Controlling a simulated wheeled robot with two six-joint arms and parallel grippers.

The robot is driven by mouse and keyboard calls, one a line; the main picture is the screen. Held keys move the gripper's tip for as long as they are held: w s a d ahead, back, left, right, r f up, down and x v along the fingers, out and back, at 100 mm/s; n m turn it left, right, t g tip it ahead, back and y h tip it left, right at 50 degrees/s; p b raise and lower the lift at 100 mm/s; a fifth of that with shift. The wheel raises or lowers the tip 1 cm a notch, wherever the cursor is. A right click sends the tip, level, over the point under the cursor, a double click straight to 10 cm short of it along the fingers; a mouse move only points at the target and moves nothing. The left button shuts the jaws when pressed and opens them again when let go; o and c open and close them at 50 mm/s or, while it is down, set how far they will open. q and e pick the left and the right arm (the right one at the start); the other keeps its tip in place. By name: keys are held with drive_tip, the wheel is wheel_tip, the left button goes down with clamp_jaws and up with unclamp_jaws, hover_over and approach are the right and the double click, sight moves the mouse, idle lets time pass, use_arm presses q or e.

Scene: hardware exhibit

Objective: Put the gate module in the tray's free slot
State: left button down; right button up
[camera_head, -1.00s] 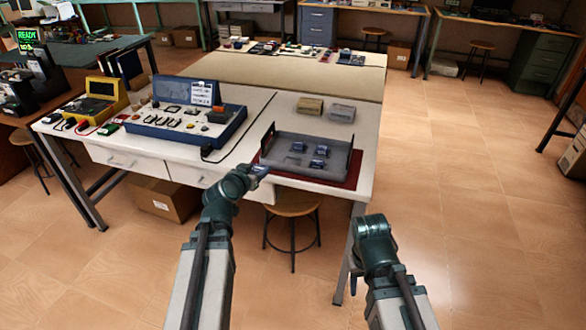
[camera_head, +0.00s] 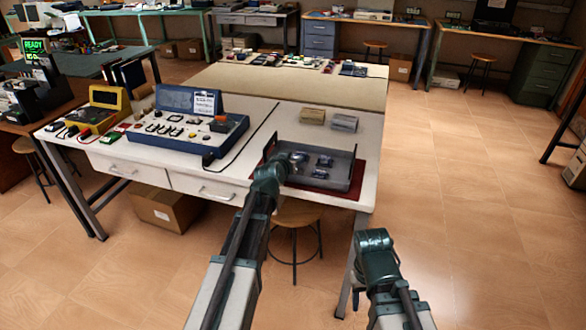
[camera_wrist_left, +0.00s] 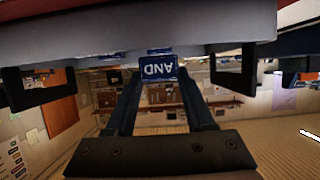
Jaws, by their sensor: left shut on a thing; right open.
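The gate module (camera_wrist_left: 158,67) is a small blue block marked AND, upside down in the left wrist view. My left gripper (camera_wrist_left: 157,78) is shut on it. In the head view my left gripper (camera_head: 291,163) is at the left part of the grey tray (camera_head: 346,186), and the wrist hides much of the module and the slot beneath. Other blue modules (camera_head: 324,161) sit in the tray. In the wrist view the tray's grey side (camera_wrist_left: 120,32) fills the top. My right gripper (camera_head: 359,283) hangs off the table's front, mostly hidden behind its wrist, empty.
The tray rests on a dark red mat (camera_head: 349,194) near the table's front right corner. A blue kit case (camera_head: 205,140) stands to the left. A tan box (camera_head: 312,116) and a grey box (camera_head: 344,122) lie behind the tray. A stool (camera_head: 297,212) is below.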

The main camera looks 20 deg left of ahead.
use_arm(q)
drive_tip(key=shift+f+b, duration=1.75)
drive_tip(key=shift+f, duration=0.05)
drive_tip(key=shift+f, duration=0.1)
drive_tip(key=shift+c, duration=1.3)
unclamp_jaws()
drive_tip(key=shift+r, duration=0.25)
drive_tip(key=p+v, duration=0.4)
drive_tip(key=v, duration=0.8)
drive_tip(key=shift+p, duration=0.3)
drive_tip(key=shift+f, duration=0.1)
